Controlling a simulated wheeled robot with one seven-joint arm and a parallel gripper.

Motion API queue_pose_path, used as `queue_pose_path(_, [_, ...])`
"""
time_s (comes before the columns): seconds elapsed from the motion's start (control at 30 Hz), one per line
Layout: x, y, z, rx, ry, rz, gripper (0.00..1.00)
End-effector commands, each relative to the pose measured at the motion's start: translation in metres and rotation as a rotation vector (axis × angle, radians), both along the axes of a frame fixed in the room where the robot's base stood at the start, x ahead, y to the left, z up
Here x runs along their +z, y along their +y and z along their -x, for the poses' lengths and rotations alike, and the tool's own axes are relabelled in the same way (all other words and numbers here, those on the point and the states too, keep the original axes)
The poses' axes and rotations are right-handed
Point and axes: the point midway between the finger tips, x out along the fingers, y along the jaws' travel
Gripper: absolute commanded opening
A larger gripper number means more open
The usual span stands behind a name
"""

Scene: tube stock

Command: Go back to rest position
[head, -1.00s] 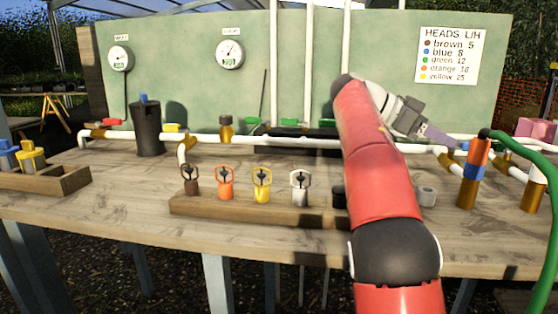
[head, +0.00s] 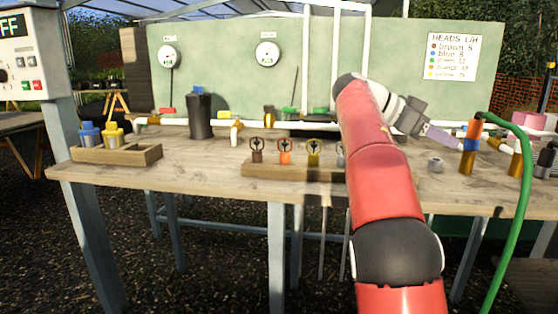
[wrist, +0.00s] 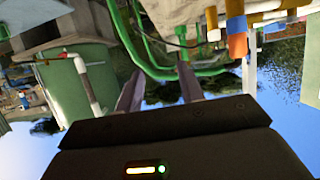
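My red arm reaches up from the lower right of the head view. My gripper (head: 448,139) is at its end, to the right of the row of spray heads (head: 285,150) and near the upright orange-and-blue fitting (head: 472,135). In the wrist view my gripper (wrist: 158,82) shows two grey-purple fingers standing apart with nothing held between them. Green hose (wrist: 170,72) shows beyond them. In the head view I cannot tell the exact gap between the fingertips and the fitting.
The wooden workbench (head: 215,180) spans the view. On it stand a wooden tray (head: 140,156) with blue and yellow caps, a dark cylinder (head: 200,117) and white pipes. A green hose (head: 524,180) hangs at the right. A control box (head: 22,60) reading OFF is at upper left.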

Motion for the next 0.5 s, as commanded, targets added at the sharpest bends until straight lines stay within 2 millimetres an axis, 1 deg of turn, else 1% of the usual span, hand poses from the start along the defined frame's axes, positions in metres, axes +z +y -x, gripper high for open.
queue_pose_path(0.33, [-0.012, -0.01, 0.015, 0.131, 0.105, -0.127, 0.38])
queue_pose_path(0.5, [-0.025, -0.012, 0.029, 0.251, 0.181, -0.225, 0.38])
